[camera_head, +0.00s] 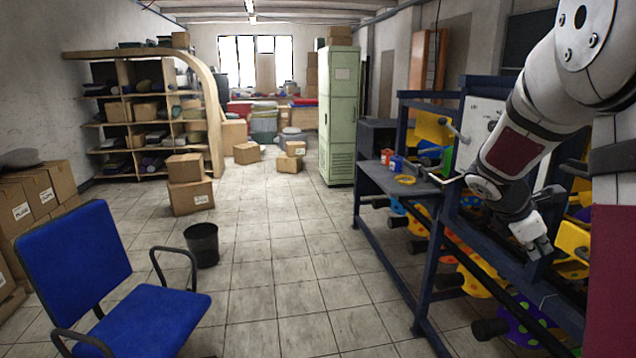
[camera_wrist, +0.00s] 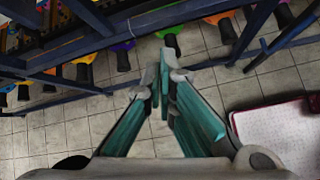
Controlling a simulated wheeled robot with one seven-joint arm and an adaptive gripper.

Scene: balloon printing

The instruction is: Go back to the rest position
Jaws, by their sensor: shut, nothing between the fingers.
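My gripper (camera_head: 541,247) is at the right of the head view, in front of the dark blue machine frame (camera_head: 468,205). It points down and its fingers are shut with nothing between them. The wrist view shows my gripper (camera_wrist: 165,82) with its teal fingers meeting over the tiled floor. My arm comes down from the upper right of the head view. My gripper appears apart from the machine.
The frame holds colored balloon-like parts and black rollers, with a grey shelf (camera_head: 397,178) carrying small colored items. A blue chair (camera_head: 150,315) stands at left, beside a black bin (camera_head: 202,245). A green cabinet (camera_head: 340,115) stands at the back. The middle floor is clear.

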